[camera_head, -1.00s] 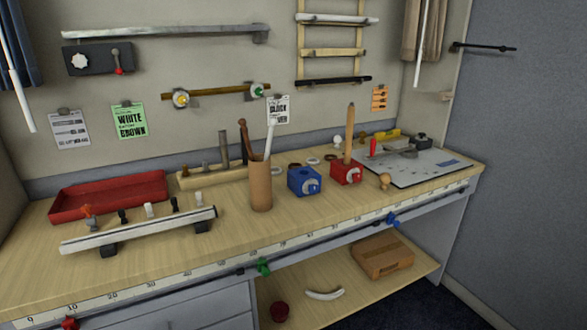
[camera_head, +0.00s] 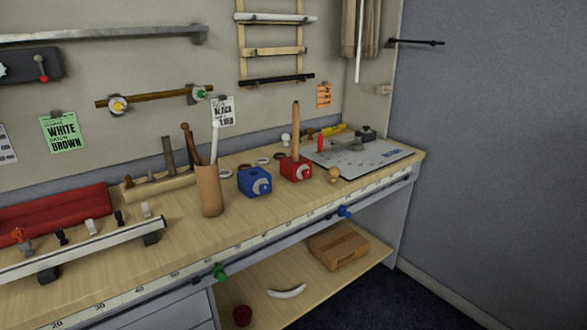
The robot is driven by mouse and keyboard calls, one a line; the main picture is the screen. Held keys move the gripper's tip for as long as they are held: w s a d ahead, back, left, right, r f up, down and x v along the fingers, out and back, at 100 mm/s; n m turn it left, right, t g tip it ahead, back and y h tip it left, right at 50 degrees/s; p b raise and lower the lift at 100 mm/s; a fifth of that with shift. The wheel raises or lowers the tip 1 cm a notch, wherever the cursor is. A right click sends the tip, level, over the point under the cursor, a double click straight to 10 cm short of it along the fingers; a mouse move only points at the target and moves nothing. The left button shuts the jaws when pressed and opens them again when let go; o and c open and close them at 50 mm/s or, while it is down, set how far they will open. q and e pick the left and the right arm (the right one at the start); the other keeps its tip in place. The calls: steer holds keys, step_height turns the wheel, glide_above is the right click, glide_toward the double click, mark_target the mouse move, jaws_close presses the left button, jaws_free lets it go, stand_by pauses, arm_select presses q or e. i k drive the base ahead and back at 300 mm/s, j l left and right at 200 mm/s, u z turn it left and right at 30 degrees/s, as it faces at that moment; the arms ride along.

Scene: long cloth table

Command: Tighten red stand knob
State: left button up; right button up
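The red stand (camera_head: 289,169) is a small red block on the workbench, right of the middle of the head view. A pale round knob (camera_head: 305,172) with a red centre is on its front face. A wooden rod (camera_head: 296,128) stands upright in the block. I cannot tell from this view how tight the knob is. Neither of my grippers is in view.
A blue block (camera_head: 253,182) with a similar knob stands to the left, beside a brown cup (camera_head: 209,191) holding sticks. A wooden knob-shaped piece (camera_head: 334,175) and a grey board (camera_head: 368,158) lie to the right. Floor right of the bench (camera_head: 410,172) is clear.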

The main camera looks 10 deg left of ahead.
mark_target(306, 174)
steer(key=u, duration=0.6)
steer(key=i+l+u, duration=0.15)
steer(key=u, duration=0.15)
steer(key=l+u, duration=0.25)
steer(key=l, duration=0.15)
steer(key=i+l+u, duration=0.15)
steer(key=l+u, duration=0.55)
steer(key=l, duration=0.55)
steer(key=l+u, duration=0.2)
steer(key=l, duration=1.75)
